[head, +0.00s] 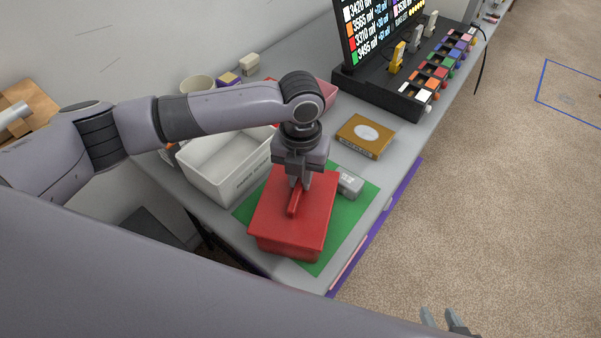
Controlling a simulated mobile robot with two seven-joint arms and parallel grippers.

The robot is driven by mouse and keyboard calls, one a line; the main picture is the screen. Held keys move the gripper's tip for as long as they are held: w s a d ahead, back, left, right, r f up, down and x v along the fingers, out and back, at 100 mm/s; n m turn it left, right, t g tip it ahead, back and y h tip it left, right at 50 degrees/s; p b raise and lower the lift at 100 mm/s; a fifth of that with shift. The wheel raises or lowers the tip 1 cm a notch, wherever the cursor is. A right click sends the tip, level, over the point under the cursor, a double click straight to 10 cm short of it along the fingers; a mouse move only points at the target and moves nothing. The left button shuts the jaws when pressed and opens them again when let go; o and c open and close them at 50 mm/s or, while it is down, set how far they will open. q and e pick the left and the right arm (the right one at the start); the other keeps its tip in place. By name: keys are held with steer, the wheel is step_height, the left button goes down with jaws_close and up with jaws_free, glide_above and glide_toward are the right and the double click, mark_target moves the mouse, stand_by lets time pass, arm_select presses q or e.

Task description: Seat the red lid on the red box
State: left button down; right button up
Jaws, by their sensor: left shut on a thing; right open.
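The red lid (314,217) has a long raised handle and lies over the top of the red box (291,248), which stands on a green mat (328,256). My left gripper (298,184) comes down from above and is shut on the lid's handle at its far part. The lid covers the box opening, so the inside is hidden. I cannot tell whether the lid is fully down on the rim. My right gripper (441,318) shows only at the bottom edge, open and empty, away from the table.
A white bin (218,166) stands left of the box. A small grey block (350,183) is close on the lid's right. A brown box (366,136) lies behind it. A black station with a screen (378,93) fills the back right. The table's right edge is near.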

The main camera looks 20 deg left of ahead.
arm_select(q)
steer(key=shift+f, duration=0.55)
steer(key=c, duration=1.4)
jaws_free()
steer(key=o, duration=0.5)
steer(key=shift+o, duration=0.2)
step_height(320, 180, up, 3)
steer(key=shift+r+p, duration=0.1)
steer(key=shift+p, duration=1.05)
steer(key=shift+r, duration=2.45)
